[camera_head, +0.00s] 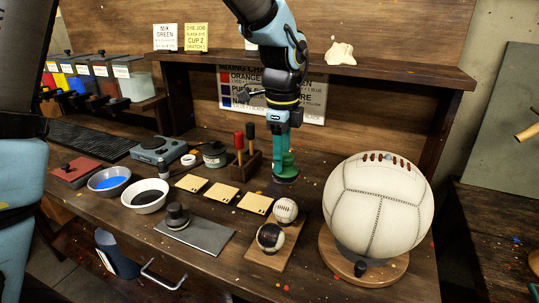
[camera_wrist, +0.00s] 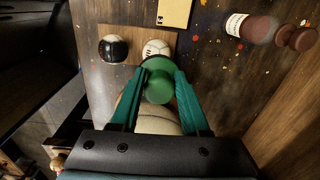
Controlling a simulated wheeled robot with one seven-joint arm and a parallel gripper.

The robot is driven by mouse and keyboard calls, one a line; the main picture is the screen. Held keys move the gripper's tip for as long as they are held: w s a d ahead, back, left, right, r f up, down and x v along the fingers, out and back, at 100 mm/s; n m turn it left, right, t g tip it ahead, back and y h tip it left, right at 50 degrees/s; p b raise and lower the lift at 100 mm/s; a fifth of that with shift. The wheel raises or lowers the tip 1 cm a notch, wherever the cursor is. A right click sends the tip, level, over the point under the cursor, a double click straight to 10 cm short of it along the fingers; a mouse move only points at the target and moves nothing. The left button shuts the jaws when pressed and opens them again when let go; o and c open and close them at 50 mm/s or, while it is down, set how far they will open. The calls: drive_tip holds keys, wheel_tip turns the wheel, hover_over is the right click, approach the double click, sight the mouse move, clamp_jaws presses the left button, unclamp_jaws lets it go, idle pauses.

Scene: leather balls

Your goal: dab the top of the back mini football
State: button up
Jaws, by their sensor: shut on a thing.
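The back mini football (camera_head: 286,211), white with dark lace stitches, sits on a small wooden board (camera_head: 259,259). The front mini football (camera_head: 270,238), black and white, is beside it on the same board. In the wrist view, the back mini football (camera_wrist: 157,48) is just past the held tool and the front one (camera_wrist: 113,48) is to its left. My gripper (camera_head: 284,148) is shut on a green round-headed tool (camera_head: 286,168) with a dark lower end. The tool is held upright, apart from the back mini football and higher up. Its underside is hidden in the wrist view.
A large white laced ball (camera_head: 378,215) on a round wooden stand (camera_head: 400,272) fills the right. Yellow cards (camera_head: 223,194), a grey slab (camera_head: 190,248), a white bowl (camera_head: 145,196) and a blue-filled bowl (camera_head: 109,181) lie left. A shelf (camera_head: 400,75) runs behind.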

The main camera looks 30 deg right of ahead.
sight(283, 178)
drive_tip(key=shift+s+d+f, duration=0.15)
drive_tip(key=shift+s+f, duration=0.05)
drive_tip(key=shift+f, duration=0.05)
wheel_tip(283, 178, down, 6)
drive_tip(key=b, duration=0.5)
drive_tip(key=shift+r+b, duration=0.15)
drive_tip(key=shift+b, duration=0.25)
drive_tip(key=shift+f, duration=0.45)
idle(1.4)
drive_tip(key=shift+r+p, duration=0.15)
drive_tip(key=shift+p, duration=0.45)
idle(1.0)
drive_tip(key=shift+p, duration=0.6)
idle(2.5)
